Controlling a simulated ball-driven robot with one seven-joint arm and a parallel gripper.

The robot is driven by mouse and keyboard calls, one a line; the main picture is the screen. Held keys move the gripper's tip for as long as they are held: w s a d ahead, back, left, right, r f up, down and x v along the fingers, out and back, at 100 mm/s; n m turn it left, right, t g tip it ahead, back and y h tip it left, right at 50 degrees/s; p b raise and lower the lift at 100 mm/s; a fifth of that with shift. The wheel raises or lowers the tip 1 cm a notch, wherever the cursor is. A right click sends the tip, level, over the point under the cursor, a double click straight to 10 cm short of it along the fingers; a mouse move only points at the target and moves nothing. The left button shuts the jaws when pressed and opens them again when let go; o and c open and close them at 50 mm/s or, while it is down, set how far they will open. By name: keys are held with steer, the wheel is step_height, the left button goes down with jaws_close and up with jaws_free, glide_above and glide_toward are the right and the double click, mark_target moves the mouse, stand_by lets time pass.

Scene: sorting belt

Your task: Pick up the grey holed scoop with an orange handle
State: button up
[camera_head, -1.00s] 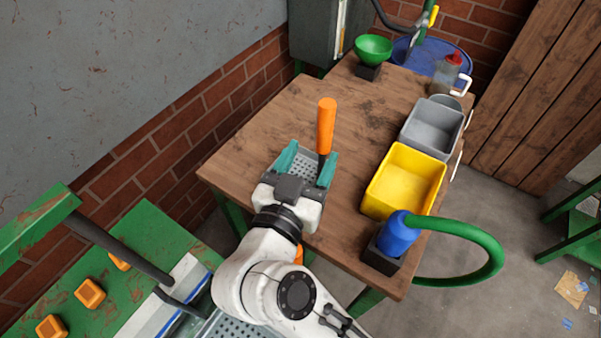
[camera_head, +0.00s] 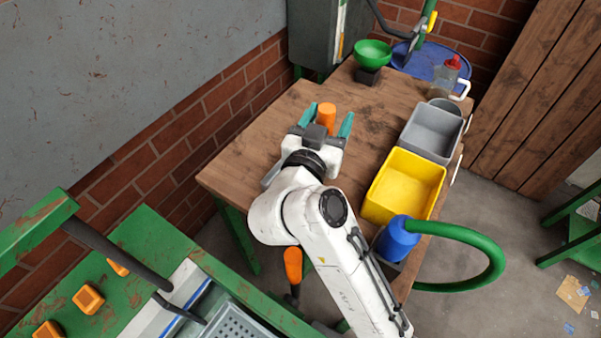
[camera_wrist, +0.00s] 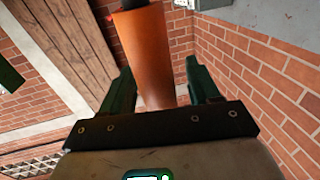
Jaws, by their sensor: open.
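The orange handle of a grey holed scoop (camera_head: 327,114) stands up from the wooden table, between the two teal fingers of my gripper (camera_head: 328,118). My gripper is open, with a finger on each side of the handle. In the wrist view the orange handle (camera_wrist: 150,55) runs between the spread fingers (camera_wrist: 158,78). Contact cannot be made out. My wrist hides most of the scoop's grey head, and only a grey edge shows at its left. A second orange handle (camera_head: 292,264) shows lower down, near a grey holed tray or scoop head (camera_head: 232,326).
The yellow bin (camera_head: 408,182) and grey bin (camera_head: 432,132) stand along the table's right side. A green bowl (camera_head: 373,52) is at the back. A blue fitting with a green hose (camera_head: 465,235) is at the front right. The table's middle (camera_head: 375,115) is clear.

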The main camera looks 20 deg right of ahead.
steer(key=c, duration=1)
steer(key=shift+r, duration=0.1)
